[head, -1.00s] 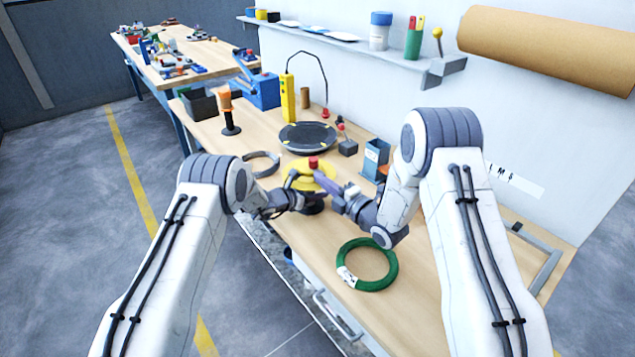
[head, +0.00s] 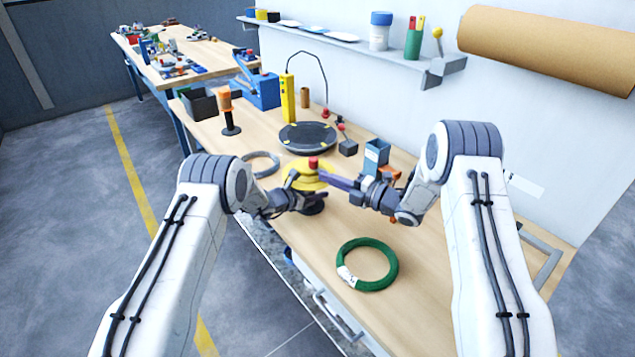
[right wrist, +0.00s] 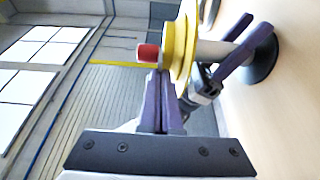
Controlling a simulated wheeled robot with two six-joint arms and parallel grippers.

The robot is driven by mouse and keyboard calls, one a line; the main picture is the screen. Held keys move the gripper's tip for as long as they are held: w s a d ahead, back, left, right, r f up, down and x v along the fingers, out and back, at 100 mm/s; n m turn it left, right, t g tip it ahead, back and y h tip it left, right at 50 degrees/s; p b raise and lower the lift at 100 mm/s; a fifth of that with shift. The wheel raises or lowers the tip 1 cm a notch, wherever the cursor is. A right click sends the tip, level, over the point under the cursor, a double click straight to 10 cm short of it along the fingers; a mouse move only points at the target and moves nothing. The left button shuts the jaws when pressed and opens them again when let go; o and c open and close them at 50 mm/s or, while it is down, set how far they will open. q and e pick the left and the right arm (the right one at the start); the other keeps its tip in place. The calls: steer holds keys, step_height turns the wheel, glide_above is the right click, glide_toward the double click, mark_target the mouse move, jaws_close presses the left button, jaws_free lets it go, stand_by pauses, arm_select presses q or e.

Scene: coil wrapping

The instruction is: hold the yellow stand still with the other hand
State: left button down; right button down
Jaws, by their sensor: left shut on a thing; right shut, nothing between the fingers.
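The yellow stand (head: 303,172) is upright on the bench, with a yellow disc, a red knob on top and a dark base. In the right wrist view its yellow disc (right wrist: 178,48), red knob (right wrist: 148,53), grey post and black base (right wrist: 262,55) show sideways. My left gripper (head: 312,198) is shut on the post below the disc; its purple fingers (right wrist: 237,50) straddle the post in the right wrist view. My right gripper (head: 324,176) is shut and empty, its tips beside the knob and the disc's edge. I cannot tell whether they touch.
A green coil (head: 383,282) lies on the bench in front, and a grey ring (head: 262,165) lies left of the stand. Behind are a dark turntable (head: 307,138) and a blue open box (head: 376,156). The bench around the green coil is clear.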

mark_target(331, 170)
steer(key=shift+w+d, duration=0.15)
steer(key=shift+d, duration=0.1)
steer(key=shift+w+d, duration=0.2)
steer(key=shift+w, duration=0.9)
steer(key=shift+w+d, duration=0.2)
steer(key=shift+w, duration=0.9)
steer(key=shift+w+d, duration=0.2)
steer(key=shift+w, duration=0.9)
steer(key=shift+w+n+g+y, duration=0.3)
steer(key=shift+n+g, duration=0.1)
steer(key=shift+g, duration=0.1)
steer(key=shift+w+a+n+g+y, duration=0.15)
steer(key=shift+n+g+y, duration=0.2)
steer(key=shift+g, duration=0.25)
